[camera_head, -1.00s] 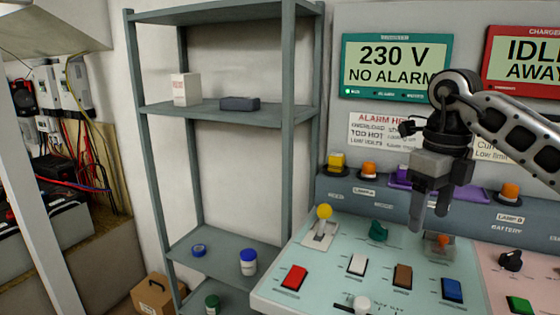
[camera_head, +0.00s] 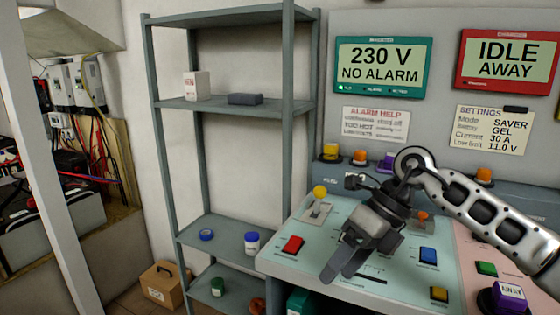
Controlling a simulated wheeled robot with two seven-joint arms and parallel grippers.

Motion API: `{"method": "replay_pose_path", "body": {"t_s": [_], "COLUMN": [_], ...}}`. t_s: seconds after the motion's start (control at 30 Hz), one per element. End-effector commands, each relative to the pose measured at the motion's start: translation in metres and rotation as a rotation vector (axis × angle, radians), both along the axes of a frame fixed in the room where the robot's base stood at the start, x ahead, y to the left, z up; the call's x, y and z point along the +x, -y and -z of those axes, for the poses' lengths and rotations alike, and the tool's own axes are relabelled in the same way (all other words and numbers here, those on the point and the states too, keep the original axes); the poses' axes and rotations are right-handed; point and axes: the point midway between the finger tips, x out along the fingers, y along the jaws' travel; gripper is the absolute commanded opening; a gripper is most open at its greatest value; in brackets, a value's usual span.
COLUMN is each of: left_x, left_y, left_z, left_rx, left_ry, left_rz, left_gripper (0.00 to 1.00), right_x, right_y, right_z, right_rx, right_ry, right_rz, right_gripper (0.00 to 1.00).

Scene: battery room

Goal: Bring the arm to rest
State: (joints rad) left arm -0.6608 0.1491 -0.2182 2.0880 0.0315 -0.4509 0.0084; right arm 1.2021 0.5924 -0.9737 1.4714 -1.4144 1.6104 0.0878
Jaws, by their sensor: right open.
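My right gripper (camera_head: 343,268) comes in from the right with its arm bent. It is open and empty, its two dark fingers pointing down and left over the front part of the pale green control panel (camera_head: 290,262). It hides the middle of the panel, so the switches there are covered. Whether the fingers touch the panel I cannot tell; they seem to be above it. My left gripper is not in view.
A red switch (camera_head: 292,245), a yellow-knobbed lever (camera_head: 320,191) and a blue switch (camera_head: 428,256) are around the gripper. A grey shelf (camera_head: 215,235) stands left. The teal screen (camera_head: 382,67) reads 230 V, NO ALARM; the red one (camera_head: 507,60) reads IDLE AWAY.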

Motion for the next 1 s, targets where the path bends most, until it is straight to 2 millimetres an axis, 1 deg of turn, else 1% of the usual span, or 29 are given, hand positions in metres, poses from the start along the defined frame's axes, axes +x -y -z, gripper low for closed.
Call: {"method": "replay_pose_path", "body": {"t_s": [0.03,0.07,0.1,0.17,0.2,0.27,0.3,0.37,0.4,0.47,0.53,0.57,0.6,0.67,0.7,0.77,0.8,0.87,0.9,0.97,1.0], "left_x": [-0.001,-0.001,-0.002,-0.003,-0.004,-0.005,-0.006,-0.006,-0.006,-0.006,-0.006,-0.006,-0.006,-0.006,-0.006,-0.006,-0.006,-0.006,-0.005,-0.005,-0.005], "left_y": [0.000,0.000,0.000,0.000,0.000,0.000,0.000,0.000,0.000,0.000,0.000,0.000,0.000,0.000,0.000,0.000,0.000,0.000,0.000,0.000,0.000], "left_z": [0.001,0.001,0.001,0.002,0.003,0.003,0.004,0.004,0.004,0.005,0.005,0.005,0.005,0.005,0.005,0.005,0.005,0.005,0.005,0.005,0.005], "left_rx": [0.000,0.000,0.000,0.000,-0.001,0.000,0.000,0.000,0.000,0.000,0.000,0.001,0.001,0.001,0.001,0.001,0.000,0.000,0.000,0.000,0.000], "left_ry": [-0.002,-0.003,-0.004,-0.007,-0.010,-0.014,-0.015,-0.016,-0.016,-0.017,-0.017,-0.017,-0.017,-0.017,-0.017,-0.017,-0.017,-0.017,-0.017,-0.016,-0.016], "left_rz": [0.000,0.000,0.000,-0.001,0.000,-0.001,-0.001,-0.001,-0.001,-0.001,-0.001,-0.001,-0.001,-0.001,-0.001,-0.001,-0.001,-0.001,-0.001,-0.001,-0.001], "left_gripper": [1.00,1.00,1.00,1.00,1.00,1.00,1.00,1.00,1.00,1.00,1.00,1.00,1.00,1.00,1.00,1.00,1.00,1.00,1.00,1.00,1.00], "right_x": [-0.013,-0.021,-0.032,-0.048,-0.057,-0.066,-0.068,-0.068,-0.065,-0.057,-0.047,-0.044,-0.042,-0.042,-0.047,-0.061,-0.073,-0.095,-0.110,-0.132,-0.144], "right_y": [-0.025,-0.040,-0.061,-0.091,-0.107,-0.125,-0.131,-0.134,-0.131,-0.121,-0.103,-0.093,-0.079,-0.056,-0.040,-0.019,-0.007,0.007,0.015,0.024,0.028], "right_z": [0.012,0.016,0.018,0.018,0.014,0.005,0.000,-0.006,-0.008,-0.004,0.011,0.021,0.038,0.070,0.095,0.134,0.157,0.189,0.207,0.229,0.241], "right_rx": [0.109,0.186,0.301,0.492,0.623,0.814,0.933,1.098,1.199,1.333,1.458,1.500,1.547,1.591,1.601,1.589,1.566,1.516,1.476,1.413,-1.339], "right_ry": [-0.044,-0.071,-0.114,-0.192,-0.252,-0.347,-0.414,-0.520,-0.593,-0.705,-0.837,-0.896,-0.974,-1.088,-1.163,-1.267,-1.328,-1.408,-1.455,-1.512,1.504], "right_rz": [-0.012,-0.012,-0.003,0.033,0.075,0.161,0.234,0.364,0.464,0.636,0.863,0.968,1.115,1.348,1.510,1.749,1.893,2.086,2.199,2.341,-2.360], "right_gripper": [0.63,0.63,0.63,0.63,0.63,0.63,0.63,0.63,0.63,0.63,0.63,0.63,0.63,0.63,0.63,0.63,0.63,0.63,0.63,0.63,0.63]}}
